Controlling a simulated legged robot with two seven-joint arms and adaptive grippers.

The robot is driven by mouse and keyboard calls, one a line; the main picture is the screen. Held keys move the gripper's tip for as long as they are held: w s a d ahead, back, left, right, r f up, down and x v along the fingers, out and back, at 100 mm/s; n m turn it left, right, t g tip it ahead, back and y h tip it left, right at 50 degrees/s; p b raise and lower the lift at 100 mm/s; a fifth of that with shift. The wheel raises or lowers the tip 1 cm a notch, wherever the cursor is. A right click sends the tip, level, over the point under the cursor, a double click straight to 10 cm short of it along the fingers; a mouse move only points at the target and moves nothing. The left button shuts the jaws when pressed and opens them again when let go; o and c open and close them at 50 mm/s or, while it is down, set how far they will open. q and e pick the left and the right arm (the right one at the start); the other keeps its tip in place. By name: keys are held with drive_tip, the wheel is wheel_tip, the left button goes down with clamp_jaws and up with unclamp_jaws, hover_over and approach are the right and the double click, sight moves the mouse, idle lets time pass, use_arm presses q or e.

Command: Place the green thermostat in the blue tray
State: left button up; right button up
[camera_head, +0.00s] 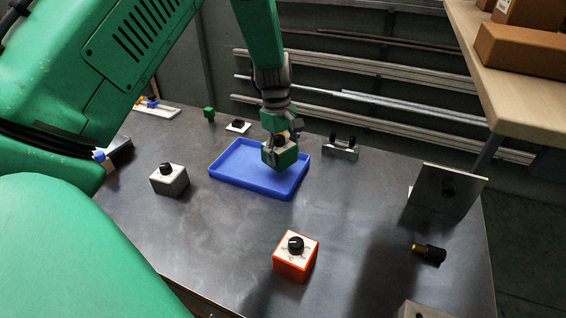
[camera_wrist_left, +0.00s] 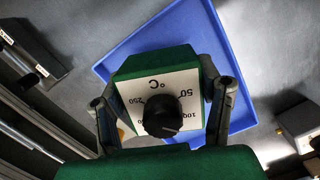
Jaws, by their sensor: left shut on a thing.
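The green thermostat (camera_head: 281,155) is a small box with a white face and a black knob. My left gripper (camera_head: 279,140) is shut on it and holds it over the right part of the blue tray (camera_head: 232,178). In the left wrist view the thermostat (camera_wrist_left: 155,62) sits between the two fingers of the gripper (camera_wrist_left: 163,112), with its dial face toward the camera. The blue tray (camera_wrist_left: 213,35) shows behind it and looks empty. The thermostat seems to be above the tray floor, but the exact gap is hard to tell. My right gripper is not in view.
An orange thermostat (camera_head: 295,263) stands near the front of the metal table, and a grey one (camera_head: 169,181) left of the tray. A metal bracket (camera_head: 446,197) and a black-and-brass fitting (camera_head: 430,252) are at the right. A shelf with boxes (camera_head: 520,50) overhangs the upper right.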

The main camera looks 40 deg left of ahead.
sight(277, 137)
use_arm(q)
drive_tip(key=f, duration=0.2)
drive_tip(key=a+f, duration=0.1)
drive_tip(key=f, duration=0.1)
drive_tip(key=shift+s+a, duration=0.15)
drive_tip(key=shift+a, duration=0.05)
drive_tip(key=shift+d+f, duration=0.2)
drive_tip(key=shift+f, duration=0.05)
drive_tip(key=shift+d+r, duration=0.2)
drive_tip(key=shift+d, duration=0.25)
drive_tip(key=shift+d+f, duration=0.15)
drive_tip(key=o, duration=1.5)
drive_tip(key=shift+c, duration=0.2)
drive_tip(key=shift+o, duration=0.8)
drive_tip(key=shift+a+f, duration=0.1)
drive_tip(key=shift+a, duration=0.2)
drive_tip(key=shift+a+f, duration=0.1)
drive_tip(key=shift+a, duration=0.2)
drive_tip(key=r, duration=0.7)
drive_tip(key=a+r, duration=0.1)
drive_tip(key=r, duration=0.3)
drive_tip(key=shift+r, duration=0.35)
drive_tip(key=shift+a+r, duration=0.3)
drive_tip(key=shift+r, duration=0.05)
drive_tip(key=shift+d, duration=0.1)
drive_tip(key=shift+d+r+p, duration=0.15)
drive_tip(key=shift+d+p, duration=0.1)
drive_tip(key=shift+p, duration=0.05)
